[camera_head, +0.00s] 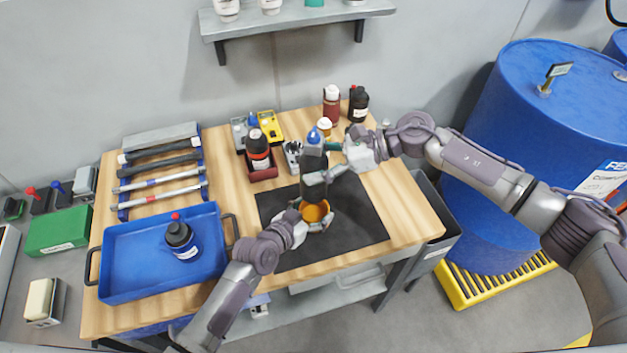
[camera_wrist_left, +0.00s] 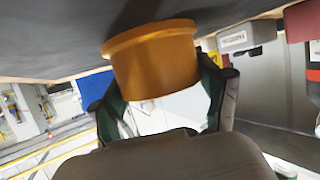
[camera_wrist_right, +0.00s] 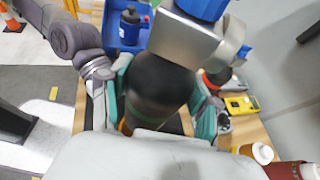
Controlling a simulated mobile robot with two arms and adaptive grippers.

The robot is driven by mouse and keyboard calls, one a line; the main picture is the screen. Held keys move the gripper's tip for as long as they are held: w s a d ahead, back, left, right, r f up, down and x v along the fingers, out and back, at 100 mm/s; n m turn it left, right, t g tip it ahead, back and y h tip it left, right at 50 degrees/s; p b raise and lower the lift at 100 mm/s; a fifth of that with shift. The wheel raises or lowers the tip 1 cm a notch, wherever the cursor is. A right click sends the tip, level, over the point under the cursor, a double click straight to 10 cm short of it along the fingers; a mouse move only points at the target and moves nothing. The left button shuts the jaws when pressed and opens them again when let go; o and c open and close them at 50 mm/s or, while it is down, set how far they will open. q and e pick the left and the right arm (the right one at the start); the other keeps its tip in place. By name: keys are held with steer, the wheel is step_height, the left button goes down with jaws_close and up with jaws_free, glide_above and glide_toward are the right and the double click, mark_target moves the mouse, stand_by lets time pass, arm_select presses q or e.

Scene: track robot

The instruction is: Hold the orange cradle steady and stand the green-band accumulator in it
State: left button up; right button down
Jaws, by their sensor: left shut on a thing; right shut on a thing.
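The orange cradle (camera_head: 315,212) sits on the black mat in the head view. My left gripper (camera_head: 308,224) is shut on it from the front left. The cradle (camera_wrist_left: 152,62) also shows between the fingers (camera_wrist_left: 160,105) in the left wrist view. The accumulator (camera_head: 313,163) is a dark cylinder with a blue top, held over the far side of the cradle. My right gripper (camera_head: 328,172) is shut on it from the right. In the right wrist view, the accumulator (camera_wrist_right: 158,88) is between the fingers, with a faint green band low on it. Its lower end is partly hidden.
The black mat (camera_head: 355,230) is clear right of the cradle. A blue tray (camera_head: 130,265) with a dark bottle (camera_head: 181,238) stands left. Behind are a bottle in a red holder (camera_head: 262,173), a yellow device (camera_head: 268,123), and red (camera_head: 331,107) and black (camera_head: 358,104) bottles.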

mark_target(316, 193)
steer(key=shift+f, duration=2.3)
steer(key=shift+f, duration=2.65)
steer(key=shift+c, duration=1.2)
jaws_free()
steer(key=shift+o, duration=0.3)
steer(key=shift+d, duration=0.1)
steer(key=shift+f, duration=0.1)
